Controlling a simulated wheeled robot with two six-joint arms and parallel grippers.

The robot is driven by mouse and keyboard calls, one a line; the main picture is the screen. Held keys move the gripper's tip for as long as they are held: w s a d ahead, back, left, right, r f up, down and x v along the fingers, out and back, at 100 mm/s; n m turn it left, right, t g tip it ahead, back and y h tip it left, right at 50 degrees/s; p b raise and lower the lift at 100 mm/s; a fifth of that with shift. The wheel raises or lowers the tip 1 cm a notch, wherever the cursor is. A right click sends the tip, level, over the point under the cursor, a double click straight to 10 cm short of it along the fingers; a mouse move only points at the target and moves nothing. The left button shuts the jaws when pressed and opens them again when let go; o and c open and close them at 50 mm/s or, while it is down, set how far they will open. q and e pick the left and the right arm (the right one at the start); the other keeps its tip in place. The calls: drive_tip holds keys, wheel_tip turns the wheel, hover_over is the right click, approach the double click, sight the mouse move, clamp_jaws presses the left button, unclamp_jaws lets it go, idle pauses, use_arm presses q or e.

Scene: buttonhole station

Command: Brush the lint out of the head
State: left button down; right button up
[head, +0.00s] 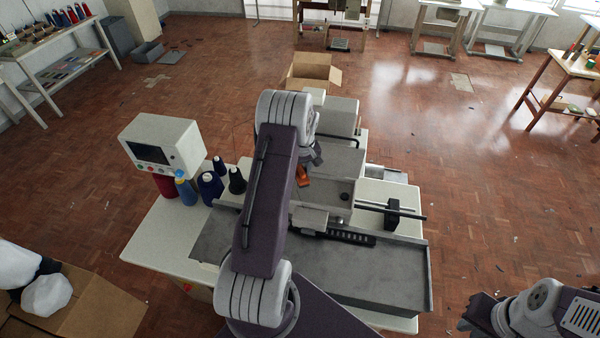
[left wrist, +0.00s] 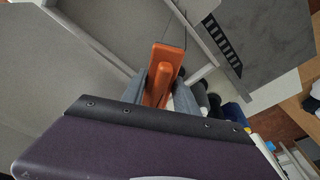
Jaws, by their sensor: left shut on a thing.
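My left gripper (head: 312,160) reaches over the grey sewing machine head (head: 338,162), largely behind my arm in the head view. It is shut on an orange-handled tool, probably the brush (head: 303,175). In the left wrist view, the orange handle (left wrist: 163,70) sits between the two grey fingers (left wrist: 170,92). Thin dark lines show near its far end; bristles cannot be made out. No lint can be made out on the head. My right arm is at the bottom right of the head view; its fingers cannot be made out.
A grey tray (head: 380,280) lies along the front of the white machine table (head: 160,240). A control box (head: 160,145) and several thread cones (head: 210,187) stand at left. An open cardboard box (head: 312,70) is behind the machine. Floor at right is mostly clear.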

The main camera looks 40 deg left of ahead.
use_arm(q)
drive_tip(key=shift+a+r+p, duration=0.2)
drive_tip(key=shift+r+p, duration=0.45)
drive_tip(key=shift+r, duration=0.5)
drive_tip(key=shift+d, duration=0.1)
